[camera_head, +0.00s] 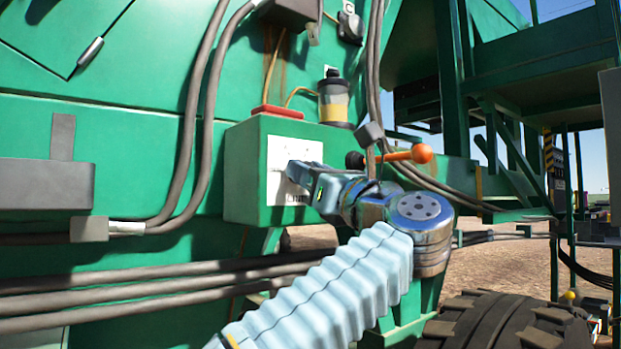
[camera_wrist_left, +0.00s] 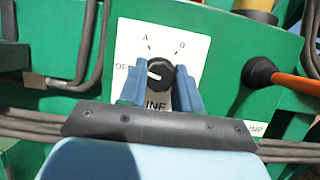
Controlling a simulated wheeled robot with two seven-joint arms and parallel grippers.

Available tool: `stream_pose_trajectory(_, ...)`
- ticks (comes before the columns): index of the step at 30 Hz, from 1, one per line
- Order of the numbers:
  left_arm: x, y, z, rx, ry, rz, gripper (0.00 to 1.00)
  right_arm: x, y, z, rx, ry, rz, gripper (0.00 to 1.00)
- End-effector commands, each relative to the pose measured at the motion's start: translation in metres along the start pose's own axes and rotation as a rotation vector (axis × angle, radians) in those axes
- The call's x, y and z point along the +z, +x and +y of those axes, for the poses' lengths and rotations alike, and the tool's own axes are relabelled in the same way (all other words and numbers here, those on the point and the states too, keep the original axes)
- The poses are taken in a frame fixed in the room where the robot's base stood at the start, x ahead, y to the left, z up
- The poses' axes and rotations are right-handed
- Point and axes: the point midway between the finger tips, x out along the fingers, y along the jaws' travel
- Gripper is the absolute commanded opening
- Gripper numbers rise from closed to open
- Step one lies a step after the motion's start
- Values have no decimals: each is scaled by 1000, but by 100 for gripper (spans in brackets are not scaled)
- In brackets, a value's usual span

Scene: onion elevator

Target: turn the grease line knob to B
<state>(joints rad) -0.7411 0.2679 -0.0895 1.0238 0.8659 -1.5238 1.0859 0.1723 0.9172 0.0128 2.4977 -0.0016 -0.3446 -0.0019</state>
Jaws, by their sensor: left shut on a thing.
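The black grease line knob (camera_wrist_left: 160,73) is on a white label plate (camera_wrist_left: 205,48) on the front of a green box. OFF is printed left of the knob, A at its upper left and B at its upper right. The white mark on the knob points left, toward OFF. My left gripper (camera_wrist_left: 162,88) is shut on the knob, with a blue finger at each side. In the head view my left gripper (camera_head: 297,174) reaches the plate (camera_head: 283,153) and hides the knob. My right gripper is in neither view.
An orange-tipped lever (camera_head: 405,155) sticks out close to my left wrist, and shows right of the fingers in the wrist view (camera_wrist_left: 295,84). A reservoir with yellow contents (camera_head: 333,100) stands above the box. Thick hoses (camera_head: 190,120) run along the green panels.

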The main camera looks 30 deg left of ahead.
Motion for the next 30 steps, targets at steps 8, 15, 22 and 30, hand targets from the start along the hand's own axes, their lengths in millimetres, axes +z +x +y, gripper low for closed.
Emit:
stream_pose_trajectory(8,-1,0,1,-100,240,1,2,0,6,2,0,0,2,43)
stream_pose_trajectory(15,2,1,2,-187,451,1,2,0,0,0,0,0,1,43)
stream_pose_trajectory(22,4,1,2,-271,655,1,2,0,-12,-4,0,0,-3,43)
stream_pose_trajectory(30,6,3,3,-370,891,1,2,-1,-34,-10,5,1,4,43)
